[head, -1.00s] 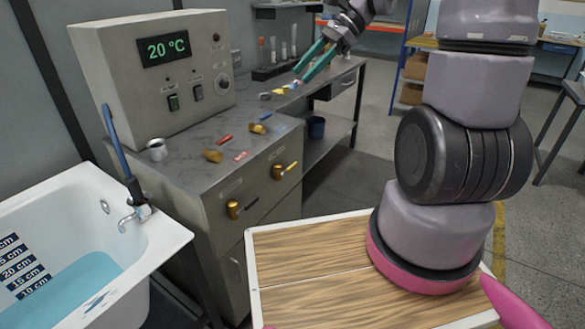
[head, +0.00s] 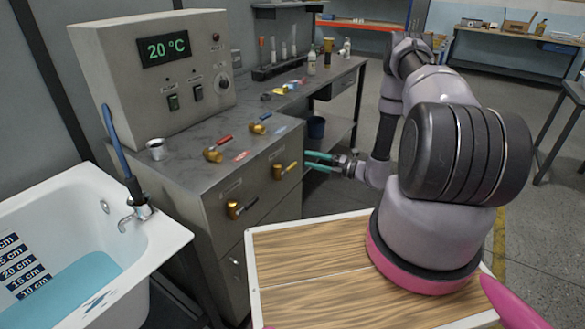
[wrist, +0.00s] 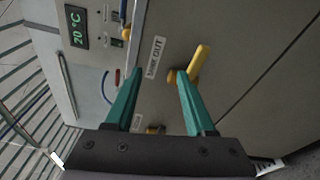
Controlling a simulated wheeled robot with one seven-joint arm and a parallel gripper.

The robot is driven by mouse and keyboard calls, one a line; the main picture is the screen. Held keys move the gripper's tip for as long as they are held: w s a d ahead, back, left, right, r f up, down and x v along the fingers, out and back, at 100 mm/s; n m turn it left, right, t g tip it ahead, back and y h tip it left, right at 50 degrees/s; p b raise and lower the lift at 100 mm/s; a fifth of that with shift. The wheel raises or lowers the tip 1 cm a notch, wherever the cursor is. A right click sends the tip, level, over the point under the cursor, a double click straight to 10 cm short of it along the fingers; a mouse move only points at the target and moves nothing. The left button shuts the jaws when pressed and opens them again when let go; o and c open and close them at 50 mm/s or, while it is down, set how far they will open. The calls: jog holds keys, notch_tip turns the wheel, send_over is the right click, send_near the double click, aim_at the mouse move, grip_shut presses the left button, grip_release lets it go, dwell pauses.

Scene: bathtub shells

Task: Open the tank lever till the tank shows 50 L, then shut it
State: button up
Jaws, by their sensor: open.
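A brass valve (head: 278,172) with a yellow lever (head: 290,167) sits on the cabinet's front face. Its lever (wrist: 199,65) also shows in the wrist view, beside a white label (wrist: 154,57) too blurred to read surely. My gripper (head: 306,161) is open and empty, just right of this valve, pointing at the cabinet front. In the wrist view, the yellow lever is beyond the right teal fingertip of my gripper (wrist: 160,77); I cannot tell whether they touch. The display (head: 164,50) reads 20 °C. No litre reading is visible, and I cannot tell which lever is the tank's.
A black-handled brass valve (head: 236,208) is lower left on the cabinet front. Red (head: 223,141) and blue (head: 279,129) levers are on the worktop. The bathtub (head: 165,238) holds blue water beside a centimetre scale. Open floor lies right of the cabinet.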

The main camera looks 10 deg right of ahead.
aim_at(294, 167)
notch_tip(294, 167, down, 6)
jog(key=s+d+m+t+h, duration=0.1)
jog(key=d+m+t+h, duration=0.1)
jog(key=m, duration=0.2)
jog(key=x, duration=1)
jog(key=shift+a, duration=0.5)
grip_shut()
dwell(0.4)
